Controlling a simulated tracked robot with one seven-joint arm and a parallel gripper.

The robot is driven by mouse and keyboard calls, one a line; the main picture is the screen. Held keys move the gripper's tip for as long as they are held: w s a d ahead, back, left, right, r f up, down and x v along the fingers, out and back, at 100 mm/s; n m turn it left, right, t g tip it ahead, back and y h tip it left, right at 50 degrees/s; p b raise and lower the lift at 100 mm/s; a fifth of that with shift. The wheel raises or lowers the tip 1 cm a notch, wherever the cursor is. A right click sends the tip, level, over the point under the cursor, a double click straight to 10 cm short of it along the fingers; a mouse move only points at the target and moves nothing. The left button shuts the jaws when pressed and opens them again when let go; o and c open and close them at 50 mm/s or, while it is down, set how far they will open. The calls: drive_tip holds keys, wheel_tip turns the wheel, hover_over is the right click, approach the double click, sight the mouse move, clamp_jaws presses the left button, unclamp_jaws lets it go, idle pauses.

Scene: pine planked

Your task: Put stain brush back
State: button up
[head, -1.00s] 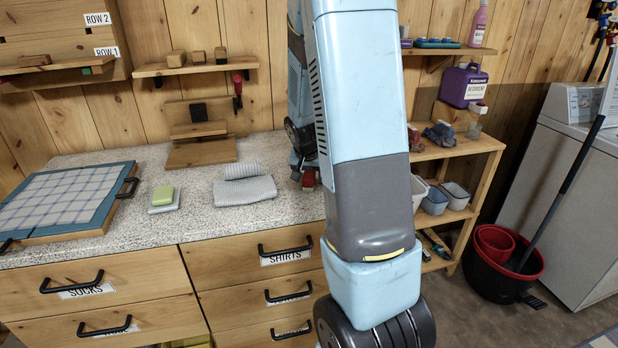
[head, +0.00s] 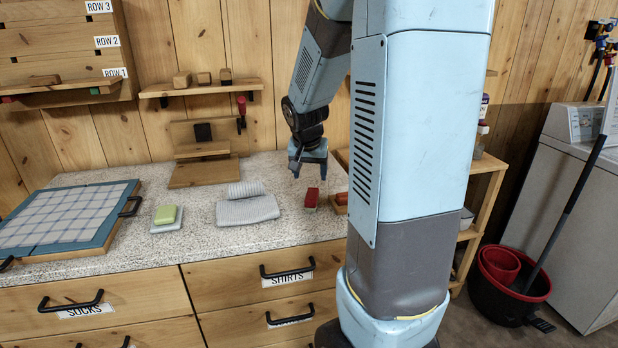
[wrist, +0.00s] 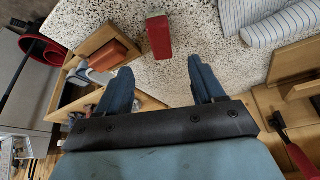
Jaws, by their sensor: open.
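A small red block-shaped item, which looks like the stain brush (head: 311,197), stands on the speckled counter (head: 275,226). It also shows in the wrist view (wrist: 158,37), beyond the fingertips and apart from them. My gripper (head: 310,174) is open and empty, pointing down above and just behind the red item. Its two fingers also show in the wrist view (wrist: 162,76). A shallow wooden tray (wrist: 92,40) with an orange-brown block (wrist: 108,54) in it lies beside the red item, to its right in the head view, where my arm partly hides it.
Folded striped cloth (head: 248,210), a green sponge (head: 165,214) and a blue-framed board (head: 60,222) lie left on the counter. A wooden stand (head: 203,172) with a red-handled tool is at the back. A shelf unit (head: 488,165) stands right, partly hidden by my arm.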

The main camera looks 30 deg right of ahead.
drive_tip(key=s+a+r+n+y, duration=0.1)
drive_tip(key=s+a+r+n, duration=0.1)
drive_tip(key=s+a+r, duration=0.2)
drive_tip(key=s+a+r+n+t+y, duration=0.1)
drive_tip(key=s+a+r+n, duration=0.2)
drive_tip(key=s+a, duration=0.3)
drive_tip(key=s+a+r+n+t, duration=0.1)
drive_tip(key=s+a+r, duration=0.4)
drive_tip(key=s, duration=0.6)
drive_tip(key=shift+s+a+r+n+y, duration=0.3)
drive_tip(key=shift+s+r+n+y, duration=0.1)
drive_tip(key=shift+n, duration=0.4)
